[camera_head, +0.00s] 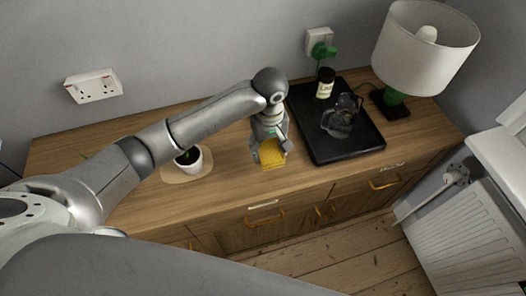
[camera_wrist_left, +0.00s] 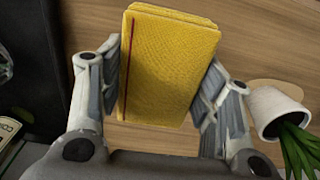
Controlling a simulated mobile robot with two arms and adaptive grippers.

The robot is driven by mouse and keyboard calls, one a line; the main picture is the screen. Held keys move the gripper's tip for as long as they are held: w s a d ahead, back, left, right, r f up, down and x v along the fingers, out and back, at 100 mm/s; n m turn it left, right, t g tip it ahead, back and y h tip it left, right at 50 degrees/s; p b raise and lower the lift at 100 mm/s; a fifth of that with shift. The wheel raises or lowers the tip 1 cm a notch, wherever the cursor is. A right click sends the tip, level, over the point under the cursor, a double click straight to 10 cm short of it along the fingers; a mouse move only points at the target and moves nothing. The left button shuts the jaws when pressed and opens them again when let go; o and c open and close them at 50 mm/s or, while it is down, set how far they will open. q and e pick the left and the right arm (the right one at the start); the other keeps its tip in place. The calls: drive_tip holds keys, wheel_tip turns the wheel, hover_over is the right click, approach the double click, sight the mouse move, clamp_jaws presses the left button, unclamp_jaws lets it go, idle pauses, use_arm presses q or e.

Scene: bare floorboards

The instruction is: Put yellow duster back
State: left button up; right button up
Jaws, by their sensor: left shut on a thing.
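The yellow duster (camera_head: 271,153) is a folded yellow cloth block. It is between the fingers of my left gripper (camera_head: 270,148), above the wooden sideboard top near its front edge. In the left wrist view the duster (camera_wrist_left: 168,65) fills the middle, with a finger of my left gripper (camera_wrist_left: 160,95) pressed on each side. I cannot tell whether the duster touches the wood below. My right gripper is not in view.
A black tray (camera_head: 353,150) right of the gripper holds a dark glass pot (camera_head: 341,118) and a labelled bottle (camera_head: 325,83). A white potted plant (camera_head: 190,162) stands on a pale mat to the left. A lamp (camera_head: 425,45) stands at the right.

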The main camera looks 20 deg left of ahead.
sight(263, 147)
use_arm(q)
drive_tip(key=w+f, duration=0.1)
drive_tip(key=w+a+f, duration=0.1)
drive_tip(key=f, duration=0.1)
drive_tip(key=a+f, duration=0.1)
drive_tip(key=f, duration=0.1)
drive_tip(key=shift+w+a, duration=0.15)
drive_tip(key=shift+w, duration=0.25)
drive_tip(key=shift+w+a+f, duration=0.1)
drive_tip(key=shift+f, duration=1.5)
drive_tip(key=shift+f, duration=0.15)
drive_tip(key=o, duration=1)
wheel_tip(263, 147, up, 12)
drive_tip(key=shift+r, duration=0.2)
